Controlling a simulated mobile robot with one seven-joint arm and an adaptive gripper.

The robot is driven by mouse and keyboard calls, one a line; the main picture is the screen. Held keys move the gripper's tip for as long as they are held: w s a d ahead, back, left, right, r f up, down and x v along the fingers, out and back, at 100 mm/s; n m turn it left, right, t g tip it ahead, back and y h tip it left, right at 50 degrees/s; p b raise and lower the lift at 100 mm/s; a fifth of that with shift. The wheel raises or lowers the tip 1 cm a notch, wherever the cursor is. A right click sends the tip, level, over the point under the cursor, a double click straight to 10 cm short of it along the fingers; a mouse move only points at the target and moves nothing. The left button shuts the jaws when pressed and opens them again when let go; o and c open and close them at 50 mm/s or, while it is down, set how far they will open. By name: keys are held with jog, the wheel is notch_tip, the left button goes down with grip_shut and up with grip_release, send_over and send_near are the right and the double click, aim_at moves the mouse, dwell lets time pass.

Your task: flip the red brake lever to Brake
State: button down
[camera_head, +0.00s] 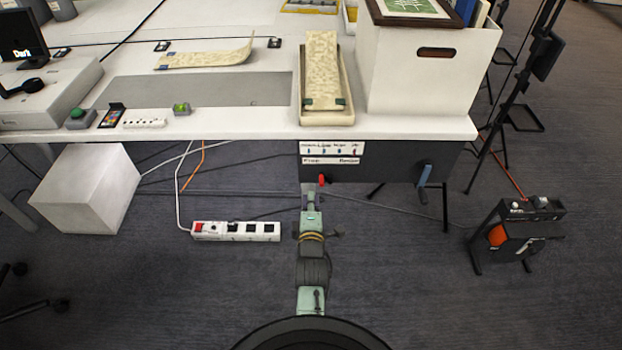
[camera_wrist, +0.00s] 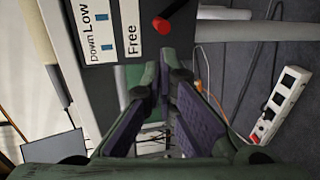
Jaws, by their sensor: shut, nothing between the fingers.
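The red brake lever (camera_head: 321,180) sticks out from the dark panel (camera_head: 400,166) under the table's front edge. It sits below a white label strip (camera_head: 331,161) reading Free at its left end; the word at the right end is blurred. In the wrist view the red lever (camera_wrist: 163,25) is at the top, beside the Free label (camera_wrist: 131,24), ahead of my fingers. My gripper (camera_head: 308,188) is just below and left of the lever in the head view. In the wrist view my gripper (camera_wrist: 164,78) is shut and empty, and no contact with the lever shows.
A blue handle (camera_head: 425,173) hangs at the panel's right. A white power strip (camera_head: 235,231) lies on the floor at left, with cables near it. A white box (camera_head: 88,190) stands farther left. A black device on a stand (camera_head: 515,235) is at right.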

jog(key=w+b, duration=0.1)
jog(key=w, duration=0.2)
jog(key=w+f+b, duration=0.1)
jog(key=w, duration=0.1)
jog(key=w+b, duration=0.1)
jog(key=w, duration=0.2)
jog(key=shift+w+d+f, duration=0.1)
jog(key=shift+w+f, duration=0.2)
jog(key=shift+f, duration=0.1)
jog(key=shift+d+b, duration=0.95)
jog(key=shift+d, duration=1.15)
jog(key=s+a+p, duration=0.1)
jog(key=s+a, duration=0.1)
jog(key=s, duration=0.4)
jog(key=shift+s+p, duration=0.3)
jog(key=shift+s, duration=0.1)
jog(key=shift+a, duration=0.15)
